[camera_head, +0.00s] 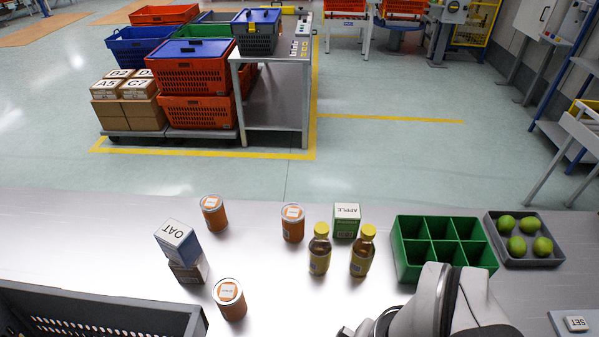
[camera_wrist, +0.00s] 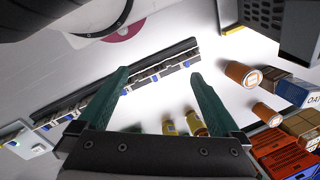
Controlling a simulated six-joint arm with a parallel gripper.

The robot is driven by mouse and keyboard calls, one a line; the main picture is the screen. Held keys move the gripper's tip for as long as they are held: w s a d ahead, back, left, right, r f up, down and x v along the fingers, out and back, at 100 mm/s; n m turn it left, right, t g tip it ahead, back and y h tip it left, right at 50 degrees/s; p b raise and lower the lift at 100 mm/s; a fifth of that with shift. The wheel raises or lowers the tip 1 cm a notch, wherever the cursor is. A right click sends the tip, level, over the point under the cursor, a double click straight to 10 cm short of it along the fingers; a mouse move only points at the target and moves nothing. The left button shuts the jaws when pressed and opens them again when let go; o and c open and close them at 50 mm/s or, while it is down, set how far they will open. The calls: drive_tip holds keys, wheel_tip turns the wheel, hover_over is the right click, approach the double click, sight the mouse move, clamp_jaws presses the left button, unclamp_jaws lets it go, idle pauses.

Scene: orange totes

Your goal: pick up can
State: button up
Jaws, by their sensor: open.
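Three orange cans with pale lids stand upright on the grey table in the head view: one at the back left (camera_head: 213,214), one near the middle (camera_head: 293,224) and one nearer the front (camera_head: 229,300). Two orange cans show in the wrist view, an upper one (camera_wrist: 243,75) and a lower one (camera_wrist: 266,115), both right of my fingers. My gripper (camera_wrist: 160,78) is open, its two green fingers apart with nothing held between them. In the head view my arm is at the bottom edge, right of the cans, and the fingers are mostly cut off.
Two yellow-capped bottles (camera_head: 319,250) stand beside the middle can, near an APPLE box (camera_head: 346,221). An OAT box (camera_head: 178,241) sits on another box between the left cans. A green divided crate (camera_head: 483,257), a lime tray (camera_head: 552,262) and a dark crate (camera_head: 150,308) flank the table.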

idle(0.4)
drive_tip(key=w+a+f+n+t+y, duration=0.1)
drive_tip(key=w+a+t, duration=0.1)
drive_tip(key=w+a, duration=0.5)
drive_tip(key=w+a+f+n+t+y, duration=0.1)
drive_tip(key=w+a+f+t, duration=0.15)
drive_tip(key=w, duration=0.95)
drive_tip(key=t+h, duration=0.7)
drive_tip(key=t, duration=0.1)
approach(292, 213)
drive_tip(key=shift+w+f, duration=1.1)
drive_tip(key=shift+w, duration=0.15)
drive_tip(key=shift+d+f+n+t, duration=0.1)
drive_tip(key=shift+f+n+t, duration=0.05)
drive_tip(key=shift+n+t, duration=0.2)
drive_tip(key=x, duration=0.7)
drive_tip(key=shift+w+d+r, duration=0.2)
drive_tip(key=shift+d+r, duration=0.05)
drive_tip(key=shift+d, duration=0.1)
clamp_jaws()
